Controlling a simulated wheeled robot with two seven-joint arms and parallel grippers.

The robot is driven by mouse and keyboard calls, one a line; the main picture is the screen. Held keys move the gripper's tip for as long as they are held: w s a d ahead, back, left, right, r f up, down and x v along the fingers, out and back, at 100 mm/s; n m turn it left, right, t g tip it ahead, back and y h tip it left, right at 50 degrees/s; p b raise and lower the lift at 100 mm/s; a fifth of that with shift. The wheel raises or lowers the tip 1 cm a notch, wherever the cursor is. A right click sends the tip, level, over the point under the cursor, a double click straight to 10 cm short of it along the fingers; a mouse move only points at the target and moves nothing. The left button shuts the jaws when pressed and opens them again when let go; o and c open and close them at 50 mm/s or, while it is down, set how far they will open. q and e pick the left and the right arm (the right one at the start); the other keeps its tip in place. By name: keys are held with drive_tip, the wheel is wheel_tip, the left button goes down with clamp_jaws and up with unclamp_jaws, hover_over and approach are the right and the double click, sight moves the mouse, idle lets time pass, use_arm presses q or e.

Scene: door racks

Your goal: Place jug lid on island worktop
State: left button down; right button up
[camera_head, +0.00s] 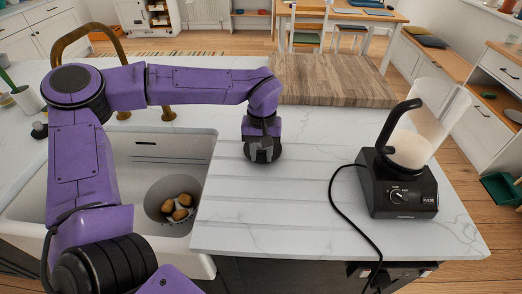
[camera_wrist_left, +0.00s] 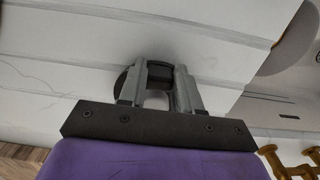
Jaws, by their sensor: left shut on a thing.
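My left gripper (camera_head: 262,143) points down over the grooved part of the white marble worktop (camera_head: 290,200), just right of the sink. It is shut on the jug lid (camera_head: 262,156), a small dark round piece. In the left wrist view the lid (camera_wrist_left: 161,74) shows black between the grey fingers of the gripper (camera_wrist_left: 160,82), and its round edge sticks out to the left. The lid is low, at or very near the worktop surface; I cannot tell whether it touches. The fingers hide part of it. My right gripper is not in view.
A blender base (camera_head: 400,190) with a clear jug (camera_head: 432,120) stands at the right, its black cord curving across the worktop. A wooden board (camera_head: 335,80) lies behind. The sink (camera_head: 150,150) holds a grey bowl (camera_head: 160,192) with potatoes. The middle of the worktop is clear.

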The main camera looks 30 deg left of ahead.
use_arm(q)
drive_tip(key=c, duration=0.8)
unclamp_jaws()
wheel_tip(320, 180, up, 12)
drive_tip(key=shift+w+r, duration=0.1)
drive_tip(key=shift+a, duration=0.1)
